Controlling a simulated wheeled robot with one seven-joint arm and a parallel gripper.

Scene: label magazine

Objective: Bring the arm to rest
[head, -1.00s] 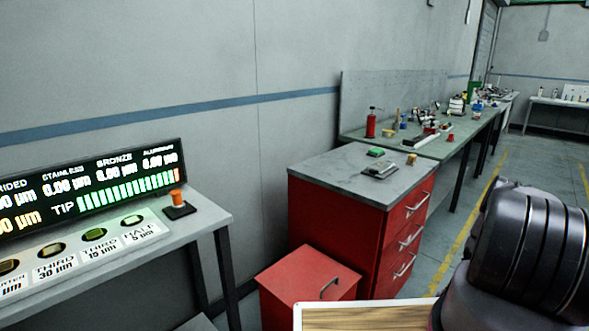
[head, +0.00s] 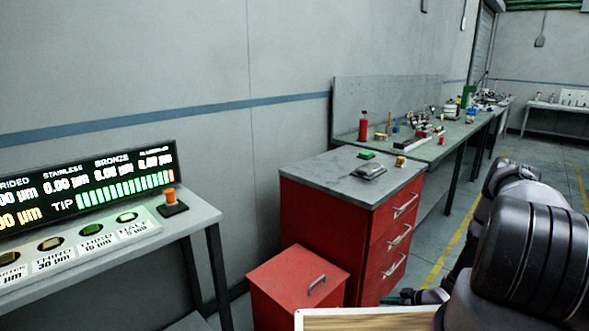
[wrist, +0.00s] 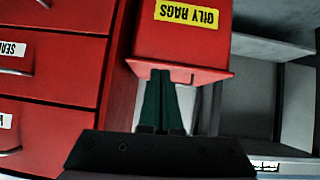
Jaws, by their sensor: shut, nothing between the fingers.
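My gripper (wrist: 163,76) shows in the wrist view as two dark green fingers lying close together, shut and empty. Beyond them is a red bin (wrist: 190,45) with a yellow "OILY RAGS" label, upside down in this view. I cannot tell the exact gap between the fingertips and the bin. In the head view my dark arm fills the lower right, and a small part of my gripper (head: 405,297) shows low beside the red drawer cabinet (head: 330,228).
The red bin (head: 297,285) stands left of the cabinet. A bench with a lit display (head: 90,190) and several round samples is at the left. A long workbench (head: 440,140) with small tools runs along the wall. Open floor (head: 455,235) lies right of the cabinet.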

